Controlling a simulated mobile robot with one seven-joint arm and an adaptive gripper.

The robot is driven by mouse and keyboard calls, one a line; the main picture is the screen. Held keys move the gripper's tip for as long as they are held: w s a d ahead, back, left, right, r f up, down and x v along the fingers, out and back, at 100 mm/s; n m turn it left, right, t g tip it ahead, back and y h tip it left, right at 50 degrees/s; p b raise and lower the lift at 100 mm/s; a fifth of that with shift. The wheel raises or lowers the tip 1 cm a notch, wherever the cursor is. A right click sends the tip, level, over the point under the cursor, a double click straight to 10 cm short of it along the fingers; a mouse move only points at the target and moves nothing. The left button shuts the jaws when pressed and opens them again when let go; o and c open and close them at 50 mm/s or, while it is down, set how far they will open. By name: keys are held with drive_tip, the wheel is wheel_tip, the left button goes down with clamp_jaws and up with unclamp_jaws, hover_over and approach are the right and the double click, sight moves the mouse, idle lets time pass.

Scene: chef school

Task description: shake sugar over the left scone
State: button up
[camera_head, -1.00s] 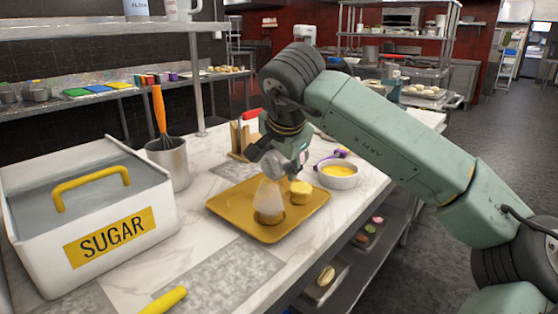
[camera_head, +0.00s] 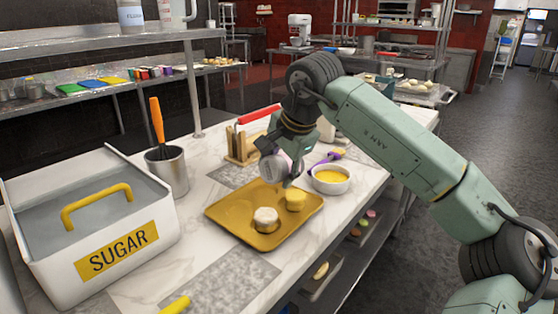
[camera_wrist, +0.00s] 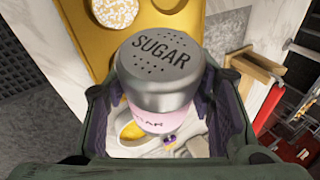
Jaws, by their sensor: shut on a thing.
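My gripper (camera_head: 285,172) is shut on the sugar shaker (camera_head: 272,167), a metal-topped shaker with a pink body. In the wrist view the shaker (camera_wrist: 157,75) sits between both fingers, its perforated lid marked SUGAR facing the camera. The shaker is tilted above the back of the yellow tray (camera_head: 240,207). The left scone (camera_head: 265,219) stands on the tray with a white sugar coat on top; it also shows dusted white in the wrist view (camera_wrist: 115,11). The right scone (camera_head: 295,200) is plain yellow, just below the gripper in the head view.
A white bin labelled SUGAR (camera_head: 115,250) stands at the left, with a whisk pot (camera_head: 167,170) behind it. A bowl of yellow liquid (camera_head: 331,179) is right of the tray. A wooden rack (camera_head: 240,145) with a red handle stands behind. Bare counter lies left of the tray.

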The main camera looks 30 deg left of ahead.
drive_tip(key=shift+s+r+m+g+p, duration=0.15)
drive_tip(key=shift+r+g+p, duration=0.2)
drive_tip(key=shift+g+p, duration=0.45)
drive_tip(key=shift+r+m+g+p, duration=0.15)
drive_tip(key=shift+r+g+p, duration=0.2)
drive_tip(key=shift+p, duration=0.85)
drive_tip(key=shift+s+r+g+y, duration=0.2)
drive_tip(key=shift+g+y, duration=0.1)
drive_tip(key=shift+g, duration=0.75)
drive_tip(key=shift+w, duration=0.1)
